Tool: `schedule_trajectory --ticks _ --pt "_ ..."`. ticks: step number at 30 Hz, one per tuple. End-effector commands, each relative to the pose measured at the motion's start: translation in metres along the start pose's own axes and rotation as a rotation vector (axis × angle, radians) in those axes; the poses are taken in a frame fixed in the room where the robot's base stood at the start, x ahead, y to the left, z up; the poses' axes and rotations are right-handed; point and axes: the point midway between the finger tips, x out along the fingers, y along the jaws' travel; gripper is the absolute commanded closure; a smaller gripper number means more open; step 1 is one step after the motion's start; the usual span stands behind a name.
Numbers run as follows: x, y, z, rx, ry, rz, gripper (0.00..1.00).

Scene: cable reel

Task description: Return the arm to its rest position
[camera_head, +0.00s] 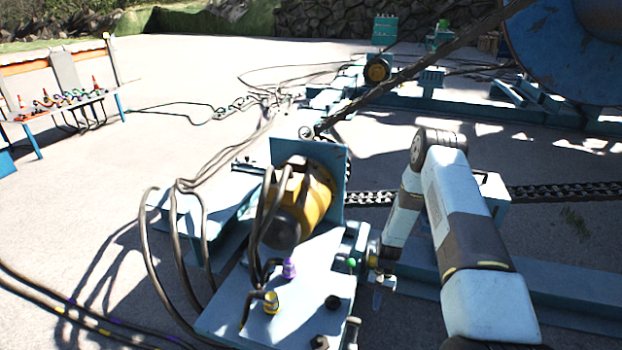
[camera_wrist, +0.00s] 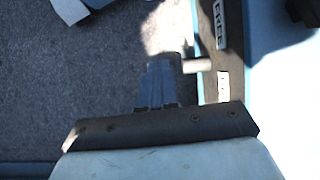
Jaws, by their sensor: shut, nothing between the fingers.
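My arm, white with dark joint bands, rises from the lower right of the head view, bends at a high elbow and comes down beside the teal machine (camera_head: 240,300). My gripper (camera_head: 379,297) hangs at the right side of this machine, near a small green knob (camera_head: 351,262). In the wrist view my gripper (camera_wrist: 160,68) has its fingers together with nothing between them. A short grey peg (camera_wrist: 198,65) sticks out just right of the fingertips; I cannot tell whether they touch. A dark plate (camera_wrist: 221,50) with white lettering that seems to read FREE lies beyond it.
A yellow motor (camera_head: 318,195) sits on the machine, with purple and yellow cable connectors (camera_head: 271,302) in front. A chain (camera_head: 560,191) runs behind my arm. A large blue reel (camera_head: 562,50) stands at upper right. Open concrete (camera_head: 190,75) lies at left and back.

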Motion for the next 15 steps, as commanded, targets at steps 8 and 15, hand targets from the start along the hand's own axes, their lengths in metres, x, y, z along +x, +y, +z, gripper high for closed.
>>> schedule_trajectory --ticks 8,15 --pt "-0.113 -0.011 0.016 -0.040 0.103 0.018 1.00" --pt "-0.199 -0.017 0.044 -0.071 0.188 0.031 1.00"
